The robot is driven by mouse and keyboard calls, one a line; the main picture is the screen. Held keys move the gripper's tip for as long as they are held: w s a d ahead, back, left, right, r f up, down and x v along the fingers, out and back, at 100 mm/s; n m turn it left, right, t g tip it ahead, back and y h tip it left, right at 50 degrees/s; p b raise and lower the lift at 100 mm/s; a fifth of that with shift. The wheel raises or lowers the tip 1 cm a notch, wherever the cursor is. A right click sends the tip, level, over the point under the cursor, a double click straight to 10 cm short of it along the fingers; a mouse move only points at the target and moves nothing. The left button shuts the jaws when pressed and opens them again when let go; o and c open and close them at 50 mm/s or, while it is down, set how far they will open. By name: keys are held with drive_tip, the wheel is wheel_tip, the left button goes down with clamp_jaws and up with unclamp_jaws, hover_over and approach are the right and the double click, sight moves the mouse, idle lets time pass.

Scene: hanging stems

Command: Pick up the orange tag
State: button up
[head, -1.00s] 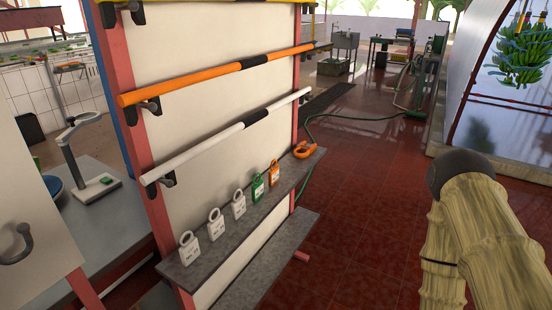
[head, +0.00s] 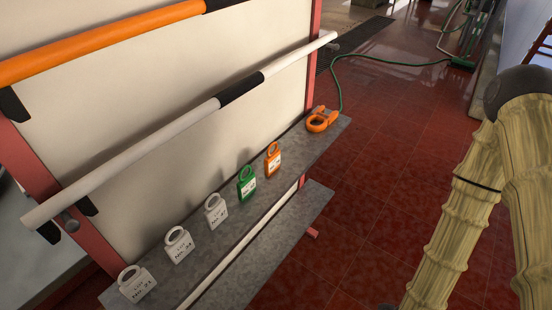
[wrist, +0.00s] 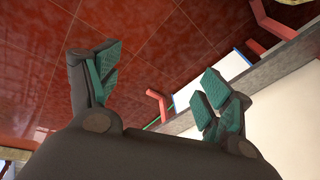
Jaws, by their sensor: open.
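The orange tag (head: 273,160) stands on the grey upper shelf (head: 306,158) in the head view, with a ring on top and a white label. It is to the right of a green tag (head: 247,184) and left of an orange clip-like ring (head: 321,120). My gripper (wrist: 155,85) shows only in the wrist view. Its teal-padded fingers are spread apart with nothing between them, red floor and the shelf's edge behind. The orange tag does not show in the wrist view.
Several white tags, one of them here (head: 178,245), stand left of the green tag. A white rail (head: 165,135) with a black band and an orange rail (head: 110,38) run above the shelf. A lower shelf (head: 262,262) lies beneath. Red floor (head: 385,150) is open to the right.

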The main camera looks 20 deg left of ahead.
drive_tip(key=w+a+r+n+t+y+b, duration=0.2)
drive_tip(key=w+a+r+t+y+b, duration=0.15)
drive_tip(key=w+a, duration=0.7)
drive_tip(key=n+y+b, duration=0.9)
drive_tip(key=n+y, duration=0.2)
approach(275, 160)
drive_tip(key=shift+t, duration=0.35)
drive_tip(key=shift+s+x, duration=0.2)
drive_tip(key=shift+x, duration=5.2)
drive_tip(key=shift+a, duration=0.1)
drive_tip(key=c, duration=0.9)
